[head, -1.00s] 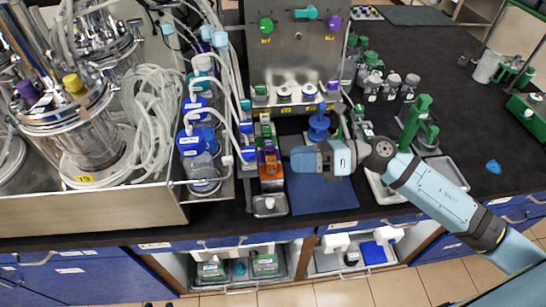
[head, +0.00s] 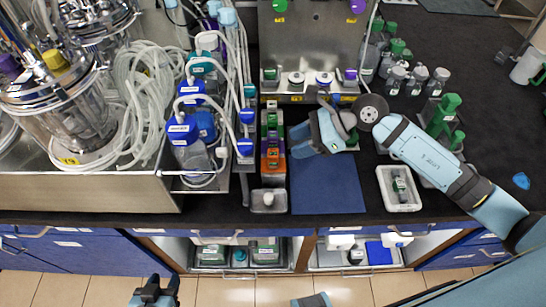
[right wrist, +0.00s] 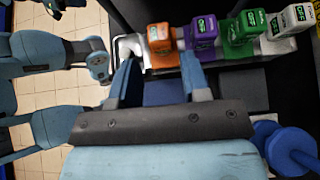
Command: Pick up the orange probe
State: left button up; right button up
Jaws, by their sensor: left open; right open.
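The orange probe (head: 272,164) stands nearest the front in a row with purple, green and white ones, left of the blue mat. In the right wrist view the orange probe (right wrist: 160,42) is at the left end of the colour row, just beyond the fingertips. My right gripper (head: 299,142) is over the mat, to the right of the row, fingers pointing left. It is open and empty, and in its wrist view the gap (right wrist: 158,72) faces the orange probe without touching it. My left gripper (head: 154,292) is low in the head view, in front of the bench, open and empty.
A small metal dish (head: 268,201) sits in front of the row. The blue mat (head: 325,190) is clear at its front. A blue stand (right wrist: 290,148) is beside the right gripper. Bottles with tubing (head: 187,150) stand left of the row, and a white tray (head: 400,190) is right.

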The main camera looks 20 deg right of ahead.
aim_at(276, 152)
jog(key=p+x, duration=0.1)
jog(key=x, duration=0.5)
jog(key=shift+a, duration=0.25)
jog(key=c, duration=0.7)
